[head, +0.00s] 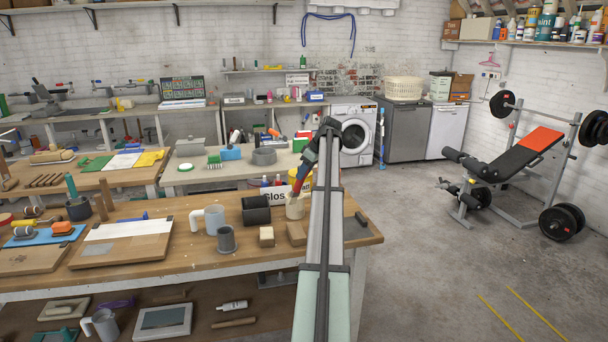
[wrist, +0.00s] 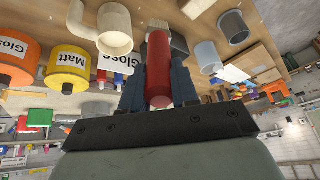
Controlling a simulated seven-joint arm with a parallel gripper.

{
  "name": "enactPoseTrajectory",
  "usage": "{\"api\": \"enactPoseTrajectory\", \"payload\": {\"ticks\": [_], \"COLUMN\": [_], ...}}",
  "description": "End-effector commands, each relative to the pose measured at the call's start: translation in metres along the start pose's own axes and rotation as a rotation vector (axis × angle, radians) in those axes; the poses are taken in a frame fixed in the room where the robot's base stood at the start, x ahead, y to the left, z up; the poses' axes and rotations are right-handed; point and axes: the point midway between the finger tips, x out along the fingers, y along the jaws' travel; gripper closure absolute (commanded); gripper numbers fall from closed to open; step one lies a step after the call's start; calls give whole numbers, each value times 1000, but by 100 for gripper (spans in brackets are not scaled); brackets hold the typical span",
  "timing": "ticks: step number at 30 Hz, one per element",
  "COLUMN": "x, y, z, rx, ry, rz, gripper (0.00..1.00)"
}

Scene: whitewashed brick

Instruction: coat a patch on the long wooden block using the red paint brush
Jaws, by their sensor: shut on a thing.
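In the head view my gripper (head: 298,186) is low over the right part of the workbench, at a beige cup (head: 295,208). I cannot tell surely which is the long block.
A "Gloss" label (head: 275,194) stands behind. The wrist view shows yellow "Matt" (wrist: 67,72) and orange "Gloss" (wrist: 14,62) cans. A board (head: 124,240) lies further left.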

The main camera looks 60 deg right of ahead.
Motion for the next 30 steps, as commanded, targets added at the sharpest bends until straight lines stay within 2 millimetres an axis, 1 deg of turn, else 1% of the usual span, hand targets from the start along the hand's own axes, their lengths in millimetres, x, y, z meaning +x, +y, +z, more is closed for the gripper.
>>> {"api": "enactPoseTrajectory", "payload": {"ticks": [8, 25, 27, 30], "x": [15, 61, 70, 67], "y": [1, 5, 5, -4], "z": [8, 32, 37, 45], "rx": [0, 0, 0, 0], "ry": [-1, 0, -1, 0], "rz": [-1, 0, -1, 0], "gripper": [100, 100, 100, 100]}}
